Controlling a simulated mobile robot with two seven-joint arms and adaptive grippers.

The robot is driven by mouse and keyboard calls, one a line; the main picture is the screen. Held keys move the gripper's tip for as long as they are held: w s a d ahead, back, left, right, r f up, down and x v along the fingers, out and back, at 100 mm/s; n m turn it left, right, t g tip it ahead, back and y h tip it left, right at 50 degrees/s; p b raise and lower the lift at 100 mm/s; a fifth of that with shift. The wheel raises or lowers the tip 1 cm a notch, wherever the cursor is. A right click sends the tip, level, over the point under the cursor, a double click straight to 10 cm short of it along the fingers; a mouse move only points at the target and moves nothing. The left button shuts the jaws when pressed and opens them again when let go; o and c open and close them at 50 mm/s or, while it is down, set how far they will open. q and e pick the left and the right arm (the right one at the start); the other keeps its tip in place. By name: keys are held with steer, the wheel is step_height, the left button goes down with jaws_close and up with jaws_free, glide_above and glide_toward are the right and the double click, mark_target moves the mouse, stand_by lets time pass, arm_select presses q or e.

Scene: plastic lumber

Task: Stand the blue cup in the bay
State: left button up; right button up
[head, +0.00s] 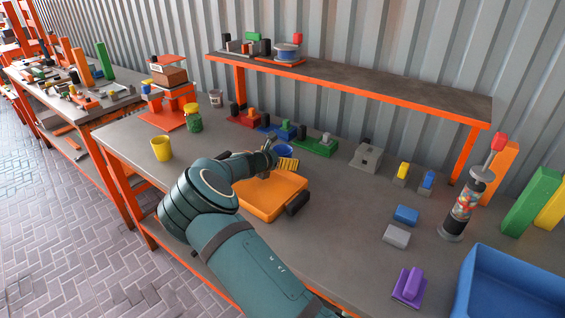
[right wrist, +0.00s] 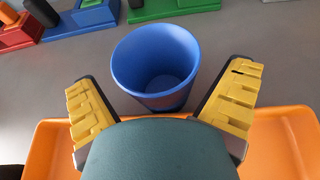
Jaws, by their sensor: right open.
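The blue cup (head: 284,151) stands upright and open-topped on the grey bench, just behind the orange tray (head: 262,208). In the head view it is partly hidden by my right gripper (head: 277,156). In the right wrist view the cup (right wrist: 157,65) looks empty, and its near lower side lies between the yellow-padded fingers of my right gripper (right wrist: 163,92). The gripper is open, with a gap on both sides of the cup. My left gripper is not in view. I cannot tell which place is the bay.
Red (head: 245,118), blue (head: 276,131) and green (head: 315,145) blocks stand behind the cup. A yellow cup (head: 161,149) and green jar (head: 194,118) are to the left. A raised shelf (head: 400,92) runs along the back.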

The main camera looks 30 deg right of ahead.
steer(key=shift+r, duration=0.15)
steer(key=c, duration=1.3)
